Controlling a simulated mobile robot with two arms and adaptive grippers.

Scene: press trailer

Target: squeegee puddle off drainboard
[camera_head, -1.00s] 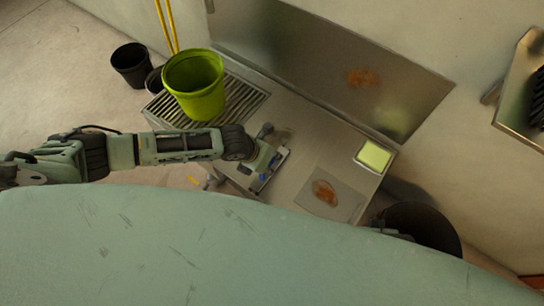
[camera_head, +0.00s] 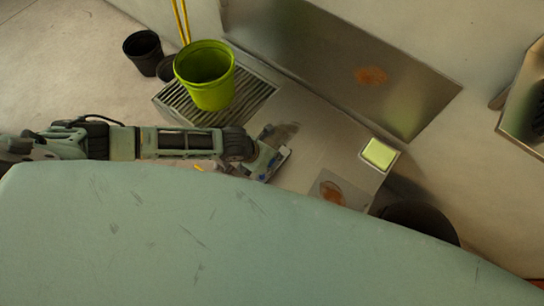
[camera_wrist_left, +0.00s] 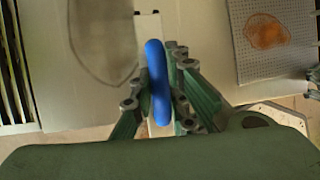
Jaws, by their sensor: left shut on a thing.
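My left gripper (camera_head: 264,160) is over the steel drainboard (camera_head: 316,133). It is shut on a blue handle (camera_wrist_left: 157,82), seen between the fingers in the left wrist view, apparently the squeegee's. A narrow pale strip (camera_wrist_left: 148,24) extends beyond the handle; its contact with the board cannot be made out. A greyish, rounded wet-looking patch (camera_wrist_left: 98,38) lies left of the handle. In the head view a darker patch (camera_head: 287,130) shows just beyond the gripper.
A lime green bucket (camera_head: 208,88) stands on the slatted grate (camera_head: 258,92). A yellow-green sponge-like block (camera_head: 379,153) sits at the board's right end. A mat with a brown stain (camera_head: 331,192) is nearby. Black pots (camera_head: 143,52) stand at back left; a dark bin (camera_head: 420,219) stands at right.

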